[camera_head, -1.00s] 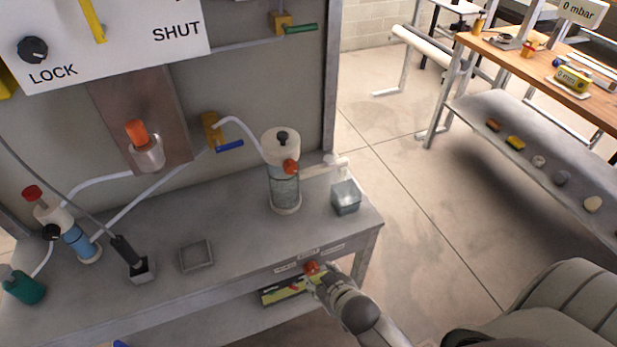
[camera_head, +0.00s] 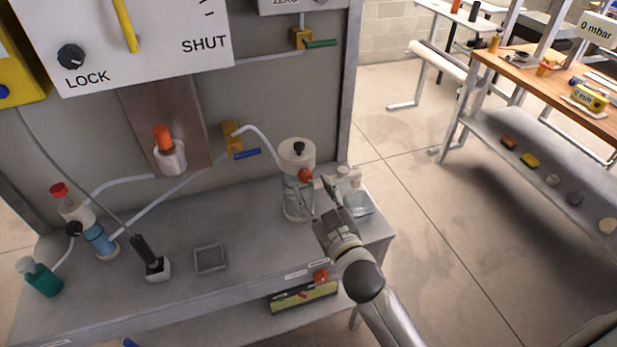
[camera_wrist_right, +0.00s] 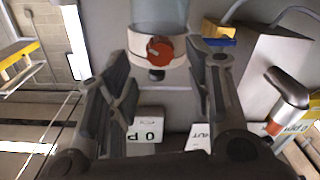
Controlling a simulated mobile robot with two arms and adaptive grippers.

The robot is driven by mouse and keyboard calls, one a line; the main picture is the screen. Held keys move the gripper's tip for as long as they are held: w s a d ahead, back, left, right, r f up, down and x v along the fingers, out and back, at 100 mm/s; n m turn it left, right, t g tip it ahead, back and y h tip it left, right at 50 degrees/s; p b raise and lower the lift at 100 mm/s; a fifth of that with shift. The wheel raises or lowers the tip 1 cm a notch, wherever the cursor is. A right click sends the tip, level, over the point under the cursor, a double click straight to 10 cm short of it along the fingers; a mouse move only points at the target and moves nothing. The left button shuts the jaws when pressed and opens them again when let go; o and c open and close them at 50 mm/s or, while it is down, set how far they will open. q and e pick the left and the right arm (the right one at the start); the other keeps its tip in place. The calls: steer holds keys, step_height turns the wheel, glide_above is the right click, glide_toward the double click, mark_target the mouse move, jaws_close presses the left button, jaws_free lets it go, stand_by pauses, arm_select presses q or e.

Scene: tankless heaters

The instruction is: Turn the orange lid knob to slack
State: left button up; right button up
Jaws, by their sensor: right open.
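The orange lid knob (camera_head: 305,175) sits on the side of the white lid (camera_head: 297,153) of a clear canister (camera_head: 298,200) at the bench's right end. In the right wrist view the orange knob (camera_wrist_right: 160,49) shows round and face-on, with the lid inverted and a black knob beyond it. My right gripper (camera_head: 321,203) is open and empty in front of the canister. In the wrist view its fingers stand on either side of the knob's line, with room between; I cannot tell the exact gap in depth. My left gripper is out of view.
A small clear box (camera_head: 358,204) stands just right of the canister, partly behind my gripper. A hose runs from the lid to a blue-handled valve (camera_head: 246,154). An empty square tray (camera_head: 210,259) and a black-handled tool (camera_head: 150,262) are left.

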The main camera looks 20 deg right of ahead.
mark_target(307, 180)
steer(key=shift+w+a+p, duration=0.15)
steer(key=shift+w+p, duration=0.15)
steer(key=shift+w, duration=2)
jaws_close()
